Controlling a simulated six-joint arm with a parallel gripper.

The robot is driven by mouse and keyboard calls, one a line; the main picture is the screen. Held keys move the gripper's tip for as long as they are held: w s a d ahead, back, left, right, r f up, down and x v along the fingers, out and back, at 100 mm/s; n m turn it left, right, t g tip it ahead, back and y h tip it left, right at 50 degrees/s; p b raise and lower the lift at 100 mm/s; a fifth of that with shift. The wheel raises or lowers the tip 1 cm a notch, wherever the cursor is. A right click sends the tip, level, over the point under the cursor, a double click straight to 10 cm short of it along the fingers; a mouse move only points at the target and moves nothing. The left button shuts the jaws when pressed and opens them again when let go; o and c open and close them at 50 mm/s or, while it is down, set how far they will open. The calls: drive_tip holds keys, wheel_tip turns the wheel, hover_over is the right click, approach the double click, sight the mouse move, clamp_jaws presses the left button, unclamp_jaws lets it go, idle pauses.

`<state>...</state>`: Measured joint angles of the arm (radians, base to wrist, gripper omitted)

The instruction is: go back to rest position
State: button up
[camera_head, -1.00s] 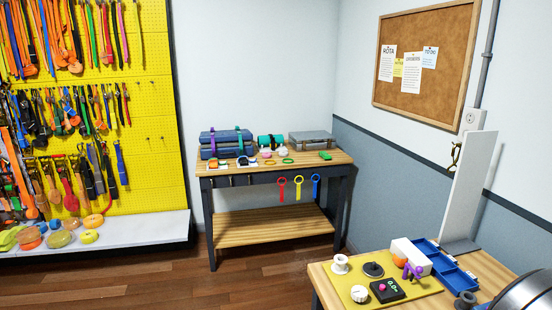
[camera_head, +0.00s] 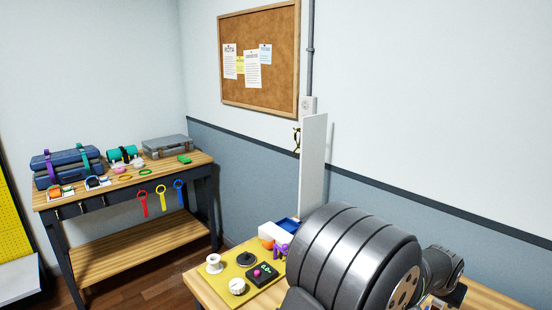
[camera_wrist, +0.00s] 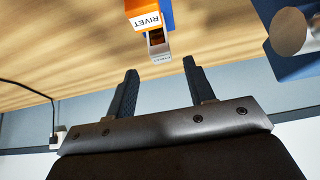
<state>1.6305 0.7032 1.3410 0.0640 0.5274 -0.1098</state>
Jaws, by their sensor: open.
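My gripper (camera_wrist: 160,80) shows in the wrist view with its two dark fingers spread wide apart and nothing between them. Beyond the fingertips, over a wooden surface (camera_wrist: 75,50), is an orange and white box labelled RIVET (camera_wrist: 143,14), apart from the fingers. In the head view my arm covers the lower right, and the gripper itself cannot be picked out there.
In the head view a yellow mat (camera_head: 222,276) on the near table holds a white spool (camera_head: 214,263), a white knob (camera_head: 237,286) and a dark device (camera_head: 262,273). A white upright panel (camera_head: 313,165) stands behind. A workbench (camera_head: 130,185) with cases is at left.

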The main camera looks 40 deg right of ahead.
drive_tip(key=x, duration=0.8)
drive_tip(key=shift+f, duration=0.2)
wheel_tip(320, 180, up, 4)
drive_tip(key=s+a+r, duration=0.6)
drive_tip(key=s+r, duration=0.1)
drive_tip(key=s, duration=0.3)
wheel_tip(320, 180, up, 7)
hover_over(438, 303)
drive_tip(key=w+a, duration=0.4)
drive_tip(key=w, duration=0.3)
drive_tip(key=w+a+r, duration=0.2)
drive_tip(key=w+r, duration=0.1)
drive_tip(key=w, duration=0.5)
drive_tip(key=w+a+r, duration=0.1)
drive_tip(key=w+r, duration=0.3)
drive_tip(key=w, duration=0.4)
drive_tip(key=shift+f, duration=2.35)
